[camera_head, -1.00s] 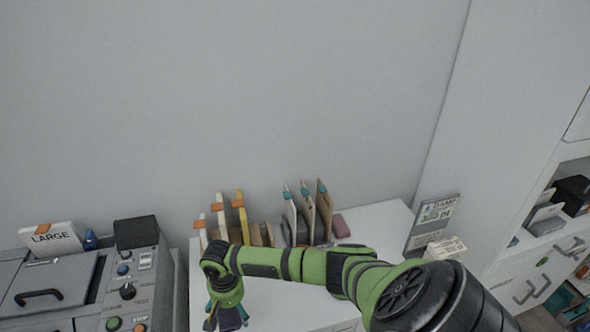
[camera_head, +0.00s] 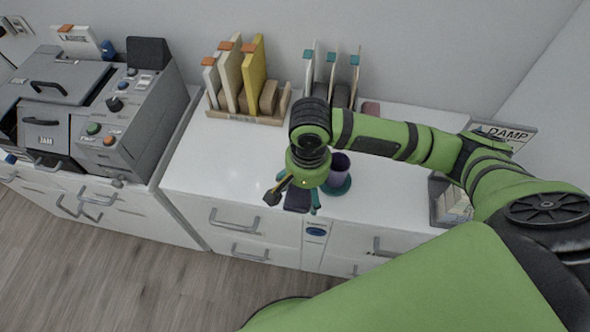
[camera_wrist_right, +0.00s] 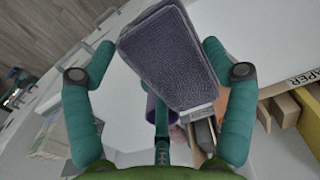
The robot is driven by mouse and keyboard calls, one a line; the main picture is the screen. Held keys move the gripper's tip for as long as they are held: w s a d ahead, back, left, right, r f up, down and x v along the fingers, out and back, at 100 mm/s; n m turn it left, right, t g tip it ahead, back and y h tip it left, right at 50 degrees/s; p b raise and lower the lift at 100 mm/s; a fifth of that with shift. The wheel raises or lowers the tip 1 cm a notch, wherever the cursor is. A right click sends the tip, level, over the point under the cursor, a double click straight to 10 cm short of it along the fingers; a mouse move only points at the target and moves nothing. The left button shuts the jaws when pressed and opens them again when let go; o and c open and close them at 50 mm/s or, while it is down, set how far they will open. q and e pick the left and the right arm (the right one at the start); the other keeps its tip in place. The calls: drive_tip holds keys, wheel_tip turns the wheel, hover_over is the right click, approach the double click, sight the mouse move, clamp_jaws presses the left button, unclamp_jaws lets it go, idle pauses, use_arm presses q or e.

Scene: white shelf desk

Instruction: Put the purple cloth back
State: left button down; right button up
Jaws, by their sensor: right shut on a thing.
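The purple cloth (camera_head: 297,201) is a dark, folded, textured pad held below my right gripper (camera_head: 298,194) at the front edge of the white desk. In the right wrist view the cloth (camera_wrist_right: 170,58) fills the upper middle, with the teal fingers of my right gripper (camera_wrist_right: 160,90) on both sides. My right gripper is shut on it; the exact contact is partly hidden. A purple cup (camera_head: 340,166) stands on a teal round base (camera_head: 338,186) just right of the gripper. My left gripper is not in view.
A holder (camera_head: 246,116) with orange-tabbed upright folders stands at the back, and teal-tabbed ones (camera_head: 331,72) stand to its right. A DAMP sign (camera_head: 508,134) and a grey bin (camera_head: 440,200) with small boxes are at the right. The desk's left part (camera_head: 205,165) is clear.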

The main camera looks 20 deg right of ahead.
drive_tip(key=w+f, duration=0.2)
drive_tip(key=w, duration=0.1)
drive_tip(key=w+a+f, duration=0.1)
drive_tip(key=w+f, duration=0.1)
drive_tip(key=w, duration=0.2)
drive_tip(key=w+a+f, duration=0.1)
drive_tip(key=w+f, duration=0.1)
drive_tip(key=w, duration=0.2)
drive_tip(key=shift+f, duration=0.3)
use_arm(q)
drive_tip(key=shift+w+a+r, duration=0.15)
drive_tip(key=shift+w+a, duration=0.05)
use_arm(e)
drive_tip(key=shift+w+f, duration=0.1)
drive_tip(key=shift+f, duration=1.95)
drive_tip(key=shift+f, duration=0.15)
drive_tip(key=o, duration=0.9)
drive_tip(key=shift+c, duration=0.2)
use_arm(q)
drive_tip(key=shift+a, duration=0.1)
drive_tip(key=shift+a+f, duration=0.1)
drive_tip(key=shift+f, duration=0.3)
use_arm(e)
wheel_tip(320, 180, up, 12)
drive_tip(key=shift+r, duration=0.2)
